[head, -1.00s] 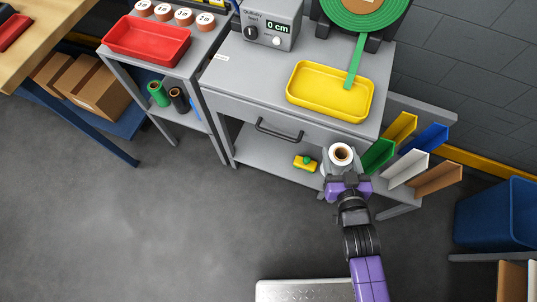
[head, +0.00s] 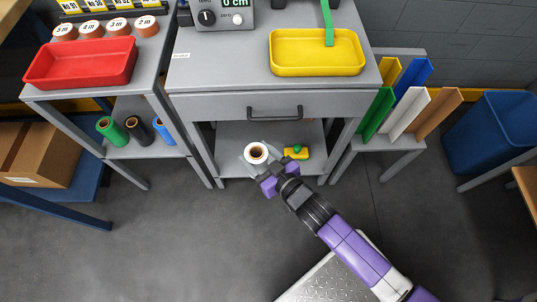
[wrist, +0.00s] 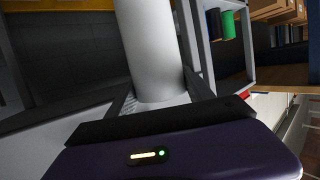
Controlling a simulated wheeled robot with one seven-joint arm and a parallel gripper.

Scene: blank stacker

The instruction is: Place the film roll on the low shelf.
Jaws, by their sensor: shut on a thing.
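The film roll (head: 256,152) is white with a brown core and stands upright in my gripper (head: 261,165). In the wrist view, the film roll (wrist: 150,50) rises as a white cylinder just beyond the dark edge of my gripper. My gripper is shut on it, at the front of the low shelf (head: 235,135) under the grey drawer table. I cannot tell whether the roll's base touches the shelf. A yellow block with a green knob (head: 297,152) lies on that shelf, just right of the roll.
The drawer with a black handle (head: 275,113) hangs above the low shelf. Green, black and blue rolls (head: 138,131) stand on the left cart's lower shelf. Coloured panels (head: 410,105) stand in a rack at right. A yellow tray (head: 318,70) sits on the tabletop.

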